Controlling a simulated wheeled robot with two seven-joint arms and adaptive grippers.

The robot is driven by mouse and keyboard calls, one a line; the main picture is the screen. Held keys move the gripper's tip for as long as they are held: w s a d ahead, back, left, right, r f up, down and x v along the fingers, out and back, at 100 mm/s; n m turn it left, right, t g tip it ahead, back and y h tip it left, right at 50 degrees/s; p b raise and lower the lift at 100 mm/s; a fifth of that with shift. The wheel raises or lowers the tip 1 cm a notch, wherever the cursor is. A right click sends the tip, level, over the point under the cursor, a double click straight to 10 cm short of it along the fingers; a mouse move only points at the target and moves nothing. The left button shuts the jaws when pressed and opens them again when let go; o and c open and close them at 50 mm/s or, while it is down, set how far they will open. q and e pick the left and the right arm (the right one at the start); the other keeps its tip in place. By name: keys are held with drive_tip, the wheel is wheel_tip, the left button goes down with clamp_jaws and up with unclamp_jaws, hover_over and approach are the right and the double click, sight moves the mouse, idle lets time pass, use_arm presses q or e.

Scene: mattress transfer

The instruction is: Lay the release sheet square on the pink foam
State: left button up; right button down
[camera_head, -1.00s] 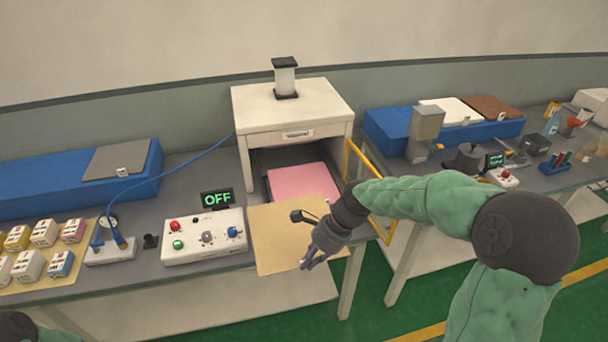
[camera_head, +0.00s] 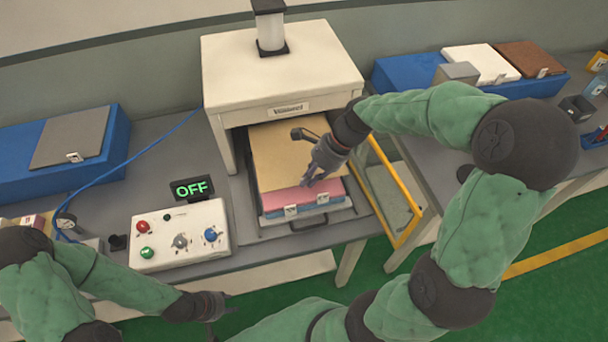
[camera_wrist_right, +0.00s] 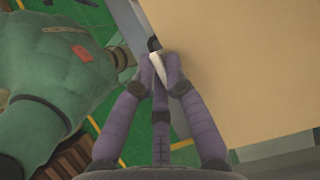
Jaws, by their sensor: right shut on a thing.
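The tan release sheet (camera_head: 275,145) is in the press opening, over the pink foam (camera_head: 285,199). A pink strip shows along the foam's front, in front of the sheet; the sheet's far edge is hidden under the press top. My right gripper (camera_head: 308,178) is at the sheet's front right part, shut on it; in the right wrist view its fingertips (camera_wrist_right: 161,72) meet at the edge of the sheet (camera_wrist_right: 235,60). I cannot tell whether the sheet rests flat on the foam. My left gripper (camera_head: 224,306) is low in front of the bench, apart from the sheet; its jaws are unclear.
The white press (camera_head: 280,75) stands over the foam, and its yellow-framed door (camera_head: 392,190) is open at the right. A control box (camera_head: 180,235) with an OFF display (camera_head: 192,188) is at the left. Blue blocks flank the press.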

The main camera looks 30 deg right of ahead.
wheel_tip(320, 180, down, 8)
drive_tip(key=shift+s+b, duration=0.15)
drive_tip(key=shift+b, duration=1.05)
drive_tip(key=shift+f, duration=0.45)
drive_tip(key=shift+r, duration=0.1)
drive_tip(key=c, duration=1.3)
unclamp_jaws()
drive_tip(key=p+v, duration=0.3)
drive_tip(key=v, duration=0.9)
